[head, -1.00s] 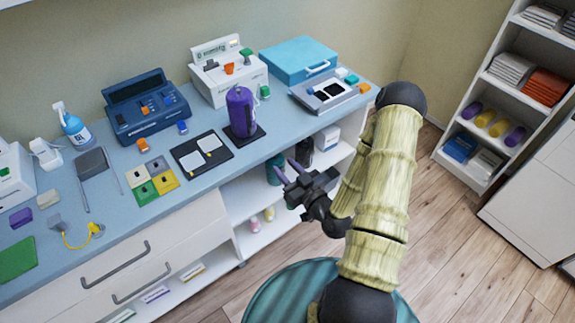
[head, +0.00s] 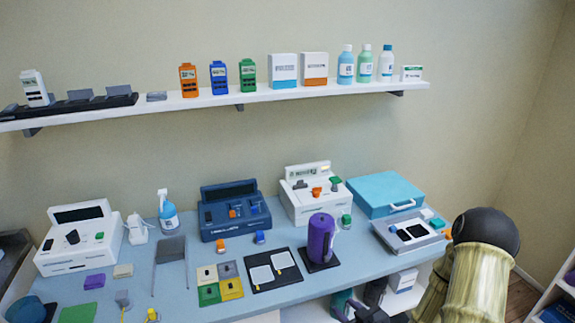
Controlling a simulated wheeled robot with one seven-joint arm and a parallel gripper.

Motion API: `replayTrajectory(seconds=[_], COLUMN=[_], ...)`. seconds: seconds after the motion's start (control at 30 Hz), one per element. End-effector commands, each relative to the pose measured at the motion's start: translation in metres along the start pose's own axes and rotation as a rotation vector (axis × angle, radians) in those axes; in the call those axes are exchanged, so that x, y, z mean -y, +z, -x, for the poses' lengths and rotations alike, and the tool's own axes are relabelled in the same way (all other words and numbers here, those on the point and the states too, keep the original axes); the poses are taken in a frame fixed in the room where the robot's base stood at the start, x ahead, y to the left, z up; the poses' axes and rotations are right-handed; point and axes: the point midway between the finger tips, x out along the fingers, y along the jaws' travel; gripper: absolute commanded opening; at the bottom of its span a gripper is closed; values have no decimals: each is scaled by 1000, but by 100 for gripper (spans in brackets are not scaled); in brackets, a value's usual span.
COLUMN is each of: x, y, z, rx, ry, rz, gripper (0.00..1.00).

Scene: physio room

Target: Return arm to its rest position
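My arm (head: 468,282) rises at the lower right, its dark rounded joint in front of the counter's right end. My gripper (head: 345,308) is at the bottom edge, below the counter's front edge and mostly cut off by the frame. Its two finger ends show a gap between them, and nothing is seen held there. The rest of the gripper is out of view.
The blue counter (head: 185,297) holds a purple canister (head: 320,238), a navy device (head: 235,209), white devices (head: 78,238), a teal case (head: 384,193) and colored pads (head: 208,294). A wall shelf (head: 330,91) with bottles and boxes runs above. Open floor shows at right.

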Motion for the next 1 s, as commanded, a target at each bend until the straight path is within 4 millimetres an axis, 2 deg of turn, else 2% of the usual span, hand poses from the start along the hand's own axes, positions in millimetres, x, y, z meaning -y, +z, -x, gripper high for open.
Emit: replayTrajectory(seconds=[0.23, 0.47, 0.77, 1.0], x=[-4, -9, 6, 40], y=[-12, -32, -74, -106], z=[9, 38, 96, 148], rx=[309, 556, 798, 933], ry=[-6, 66, 188, 240], rz=[51, 12, -154, -345], gripper=[36, 36, 36, 36])
